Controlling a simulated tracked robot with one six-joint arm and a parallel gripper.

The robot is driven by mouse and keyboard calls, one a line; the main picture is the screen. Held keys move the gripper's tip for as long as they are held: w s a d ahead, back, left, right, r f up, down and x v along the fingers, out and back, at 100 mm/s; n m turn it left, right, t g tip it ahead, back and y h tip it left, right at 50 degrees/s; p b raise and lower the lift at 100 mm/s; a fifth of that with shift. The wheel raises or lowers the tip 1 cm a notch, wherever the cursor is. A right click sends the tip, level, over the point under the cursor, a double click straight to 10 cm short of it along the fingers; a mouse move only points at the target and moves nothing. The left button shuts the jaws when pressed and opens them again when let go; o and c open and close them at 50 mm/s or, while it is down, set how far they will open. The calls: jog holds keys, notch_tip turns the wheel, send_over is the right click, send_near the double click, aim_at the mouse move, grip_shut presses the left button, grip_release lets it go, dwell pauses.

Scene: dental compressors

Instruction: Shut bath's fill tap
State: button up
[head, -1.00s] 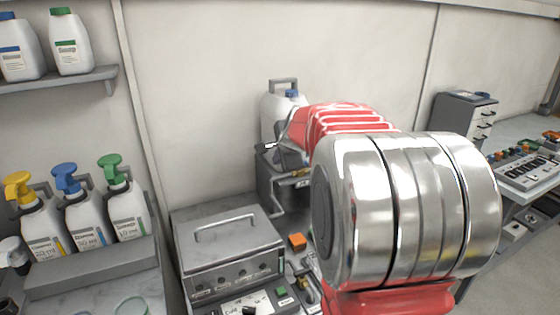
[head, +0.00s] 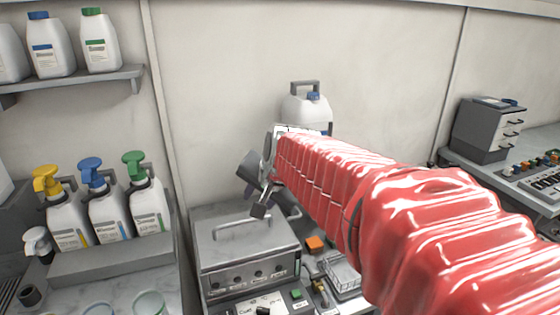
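A grey metal box with a lid handle (head: 245,240), which looks like the bath, stands on the bench at the lower middle of the head view. Its front carries several dark knobs. A small brass-coloured fitting (head: 320,291), possibly the fill tap, sits to its right; whether it is open or shut cannot be told. My gripper (head: 255,195) is above the box's back right part, at the end of my red-sleeved arm. Its dark end parts show from the side, and I cannot tell whether they are open or shut. The arm hides part of the bench behind.
An orange block (head: 315,243) and a clear tray (head: 343,272) lie right of the box. A control panel (head: 262,306) with a green button is in front. A white jug (head: 305,112) stands behind my arm. Pump bottles (head: 105,215) stand at left.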

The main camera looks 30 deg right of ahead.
jog(key=s+a+f+n, duration=0.2)
jog(key=s+a+n, duration=0.1)
jog(key=s, duration=0.3)
jog(key=s+a+f+n+g, duration=0.1)
jog(key=s+a+f+n, duration=0.1)
jog(key=s+a+n, duration=0.2)
jog(key=s+a+f+n+g, duration=0.1)
jog(key=s+a+f+n, duration=0.1)
jog(key=s, duration=0.7)
jog(key=shift+s+a+f+n+y, duration=0.25)
jog(key=shift+a+n, duration=0.5)
jog(key=shift+n, duration=0.45)
